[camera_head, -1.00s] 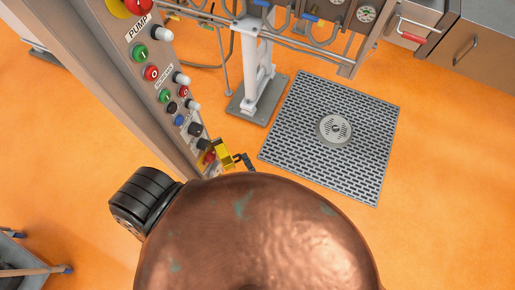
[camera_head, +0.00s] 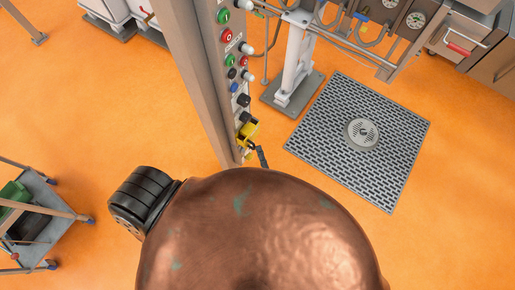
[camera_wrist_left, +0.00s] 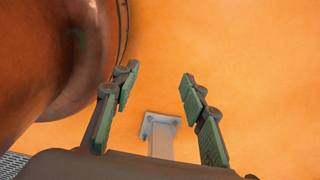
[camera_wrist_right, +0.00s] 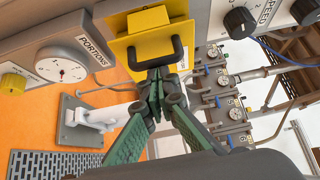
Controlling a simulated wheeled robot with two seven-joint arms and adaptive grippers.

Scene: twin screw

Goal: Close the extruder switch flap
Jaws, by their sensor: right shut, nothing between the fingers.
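The yellow flap (camera_head: 248,132) is on the lower part of the tall control panel (camera_head: 200,80) and appears to stick out from it in the head view. In the right wrist view the yellow flap (camera_wrist_right: 147,46) fills the top middle, with a black U-shaped handle (camera_wrist_right: 157,54) on it. My right gripper (camera_wrist_right: 158,82) is shut and empty, its tips close to the handle's lower bar; contact cannot be told. In the head view its dark tip (camera_head: 262,157) shows just below the flap. My left gripper (camera_wrist_left: 157,88) is open and empty above the floor.
Knobs and buttons line the panel near the flap, with a PORTIONS dial (camera_wrist_right: 62,66) to its left. A white post (camera_head: 293,65) and floor grate (camera_head: 335,155) lie to the right. A grey cart (camera_head: 45,215) stands at the left. Orange floor is open between.

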